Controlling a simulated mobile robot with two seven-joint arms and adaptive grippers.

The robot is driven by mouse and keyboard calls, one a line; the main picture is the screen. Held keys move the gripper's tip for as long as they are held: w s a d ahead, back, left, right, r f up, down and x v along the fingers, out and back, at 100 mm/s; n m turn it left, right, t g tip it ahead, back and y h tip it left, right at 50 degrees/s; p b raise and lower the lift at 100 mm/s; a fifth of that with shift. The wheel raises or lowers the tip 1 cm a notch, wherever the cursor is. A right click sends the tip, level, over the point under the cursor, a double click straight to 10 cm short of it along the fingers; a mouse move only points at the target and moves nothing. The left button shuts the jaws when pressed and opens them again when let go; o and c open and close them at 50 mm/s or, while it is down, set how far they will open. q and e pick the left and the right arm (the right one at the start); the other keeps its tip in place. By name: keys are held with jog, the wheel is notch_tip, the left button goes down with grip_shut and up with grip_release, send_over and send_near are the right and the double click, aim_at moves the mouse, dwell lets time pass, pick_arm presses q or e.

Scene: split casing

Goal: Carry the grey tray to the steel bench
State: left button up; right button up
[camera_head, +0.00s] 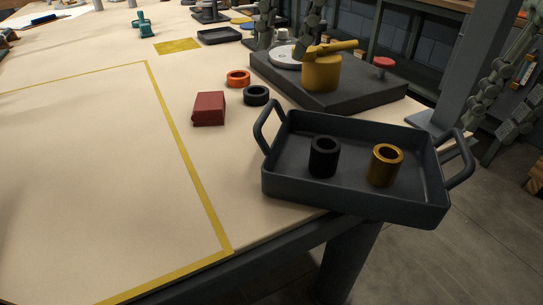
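The grey tray (284,193) sits at the near right corner of the pale table, with part of it reaching past the table's edge. It is dark grey, with a raised handle at its left end and another at its right end. A black ring-shaped cylinder (323,157) and a brass-coloured hollow cylinder (385,165) stand upright inside it, apart from each other. Neither of my grippers shows, and nothing is seen holding the tray. I cannot tell whether the steel bench is in view.
Behind the tray is a dark plate (350,103) with a yellow handled part (321,72) and a red knob (383,63). A red block (209,108), an orange ring (238,78) and a black ring (256,95) lie left. The yellow-taped area (90,180) is clear.

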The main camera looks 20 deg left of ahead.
jog(key=shift+d+r, duration=0.25)
jog(key=shift+r, duration=1.1)
jog(key=shift+d+r, duration=0.25)
jog(key=shift+r, duration=1.05)
